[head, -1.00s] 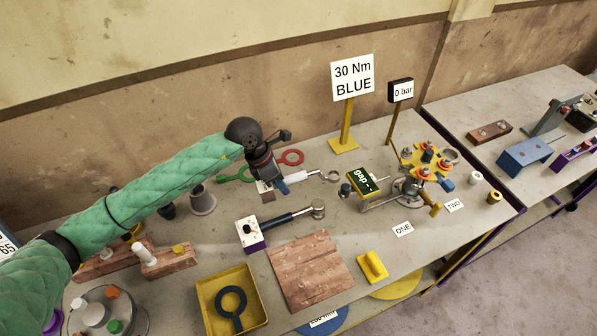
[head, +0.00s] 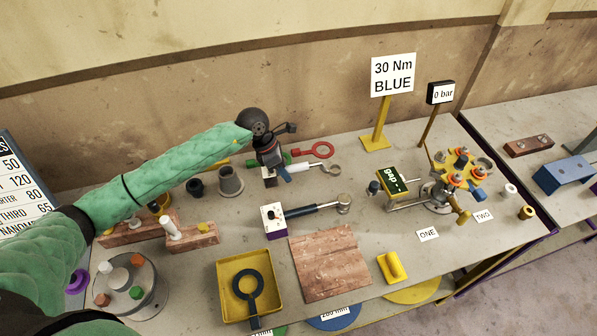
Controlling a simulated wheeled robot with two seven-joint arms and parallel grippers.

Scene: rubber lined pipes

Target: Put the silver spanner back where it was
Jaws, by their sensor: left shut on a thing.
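The silver spanner (head: 330,169) has a ring end and a pale handle. It points right from my left gripper (head: 283,172) in the head view, near the back of the bench. My left gripper is shut on the handle's left end, which the jaws hide. A red ring spanner (head: 321,150) lies just behind it. A green spanner is mostly hidden behind my left arm and gripper. I cannot tell whether the silver spanner touches the bench. My right gripper is out of view.
A blue-handled torque wrench (head: 318,208) lies in front of the gripper. Grey cones (head: 230,181) stand to the left. The yellow 30 Nm sign (head: 379,137) and the flange rig (head: 440,195) stand to the right. A brown board (head: 328,263) lies at the front.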

